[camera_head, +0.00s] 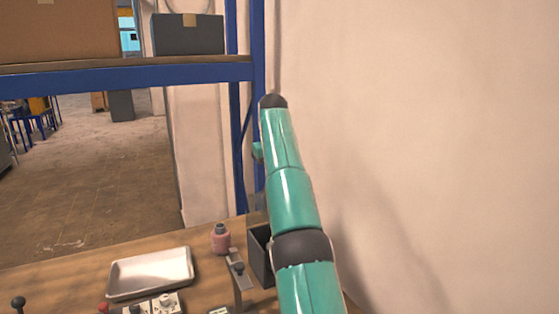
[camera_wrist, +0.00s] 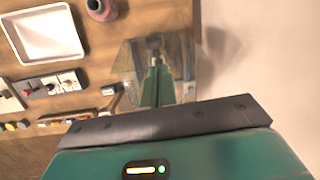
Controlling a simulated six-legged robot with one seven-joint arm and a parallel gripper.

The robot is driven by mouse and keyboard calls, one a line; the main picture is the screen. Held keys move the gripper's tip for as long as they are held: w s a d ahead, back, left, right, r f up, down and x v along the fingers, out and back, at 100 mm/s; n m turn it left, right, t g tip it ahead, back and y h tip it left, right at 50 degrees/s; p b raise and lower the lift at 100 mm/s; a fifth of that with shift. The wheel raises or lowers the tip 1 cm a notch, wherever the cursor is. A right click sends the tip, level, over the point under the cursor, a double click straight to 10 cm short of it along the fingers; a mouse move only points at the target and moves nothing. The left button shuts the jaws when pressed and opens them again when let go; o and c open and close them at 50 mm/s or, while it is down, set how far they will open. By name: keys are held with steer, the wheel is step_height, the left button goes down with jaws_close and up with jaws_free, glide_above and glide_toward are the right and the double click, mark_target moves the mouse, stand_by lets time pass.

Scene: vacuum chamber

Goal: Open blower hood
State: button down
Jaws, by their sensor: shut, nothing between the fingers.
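In the wrist view, a see-through, greyish cover (camera_wrist: 128,63) with slanting sides stands at the table's right edge near the wall. It looks like the blower hood, but I cannot be sure. My gripper (camera_wrist: 156,66) has its green fingers together with nothing between them. The fingers overlap the cover in the picture; I cannot tell whether they touch it. In the head view my arm crosses the right side of the table and the gripper does not show. A dark open box (camera_head: 260,254) stands beside the arm, partly hidden by it.
A white tray (camera_head: 150,273), a pink bottle (camera_head: 221,238) and a grey bracket (camera_head: 239,279) are on the wooden table. Switch blocks (camera_wrist: 52,84) lie below the tray in the wrist view. A blue shelf frame (camera_head: 130,77) stands behind; a bare wall (camera_head: 430,140) closes the right side.

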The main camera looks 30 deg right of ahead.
steer(key=s+a+r, duration=0.4)
steer(key=s+r, duration=0.4)
steer(key=s, duration=0.4)
steer(key=shift+a+r, duration=0.15)
steer(key=shift+r, duration=0.15)
steer(key=shift+s, duration=0.15)
